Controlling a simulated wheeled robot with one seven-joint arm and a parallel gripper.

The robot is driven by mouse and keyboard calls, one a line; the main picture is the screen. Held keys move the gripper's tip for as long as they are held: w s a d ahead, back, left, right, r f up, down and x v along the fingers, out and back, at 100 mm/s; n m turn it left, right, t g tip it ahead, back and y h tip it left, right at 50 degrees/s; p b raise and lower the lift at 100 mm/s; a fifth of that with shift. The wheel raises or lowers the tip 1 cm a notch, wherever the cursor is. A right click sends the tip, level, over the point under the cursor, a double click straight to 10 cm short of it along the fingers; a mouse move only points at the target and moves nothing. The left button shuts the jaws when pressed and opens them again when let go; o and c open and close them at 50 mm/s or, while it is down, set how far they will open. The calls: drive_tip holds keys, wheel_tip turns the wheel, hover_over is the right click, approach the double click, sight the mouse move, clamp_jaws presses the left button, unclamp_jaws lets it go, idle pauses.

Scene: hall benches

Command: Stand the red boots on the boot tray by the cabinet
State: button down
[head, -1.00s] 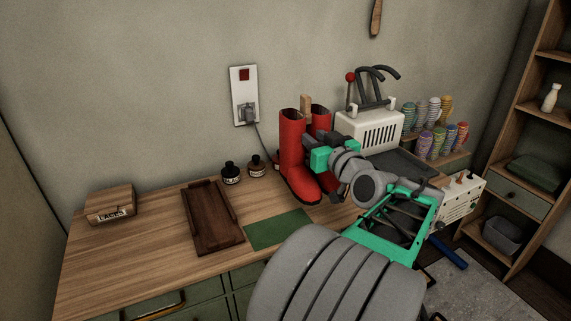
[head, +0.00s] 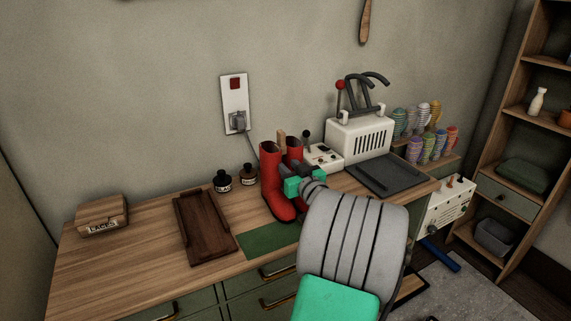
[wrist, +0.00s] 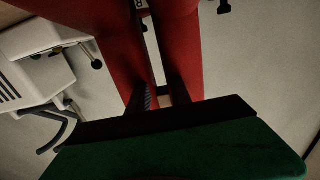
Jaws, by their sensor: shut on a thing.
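I cannot tell whether the soles touch the bench. A dark-edged flat thing (head: 412,289) on the floor by the green cabinet may be the boot tray; my arm hides part of it.
A brown wooden tray (head: 205,228), a laces box (head: 102,214) and two dark bottles (head: 222,181) are left of the boots. A shelf (head: 510,150) stands at far right.

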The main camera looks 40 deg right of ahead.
drive_tip(key=c, duration=1.2)
unclamp_jaws()
drive_tip(key=shift+o, duration=0.2)
